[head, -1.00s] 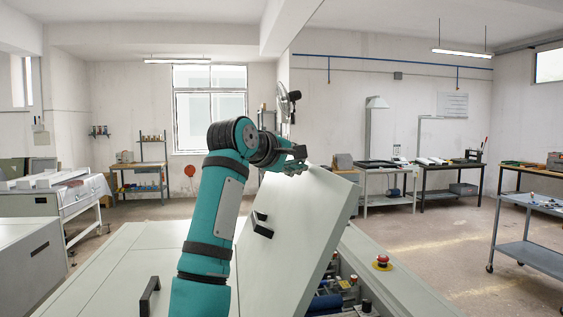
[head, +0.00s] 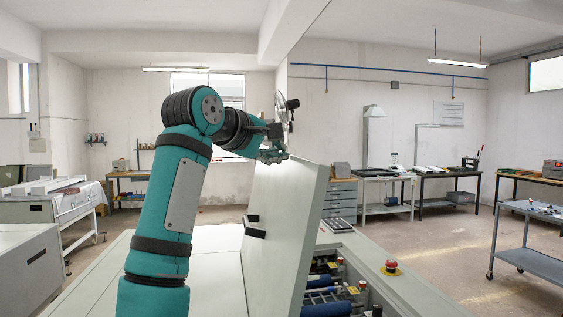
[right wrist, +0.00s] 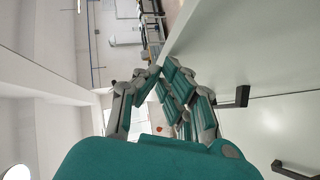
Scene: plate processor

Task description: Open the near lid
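The near lid (head: 290,240) is a pale grey-green panel, raised nearly upright with its top leaning slightly right in the head view. It also fills the upper right of the right wrist view (right wrist: 245,55). A black handle (head: 254,227) sits on its left face and shows in the right wrist view (right wrist: 234,97). My right gripper (head: 272,154) is at the lid's top edge; whether it touches is unclear. In the right wrist view its fingertips (right wrist: 161,68) come together with nothing seen between them. My left gripper is out of view.
Right of the lid, the open machine bay shows blue rollers (head: 328,298). A red emergency button (head: 391,266) stands on the machine's right rim. Flat covers (head: 215,265) lie left of the lid. A grey trolley (head: 530,245) stands far right, with free floor between.

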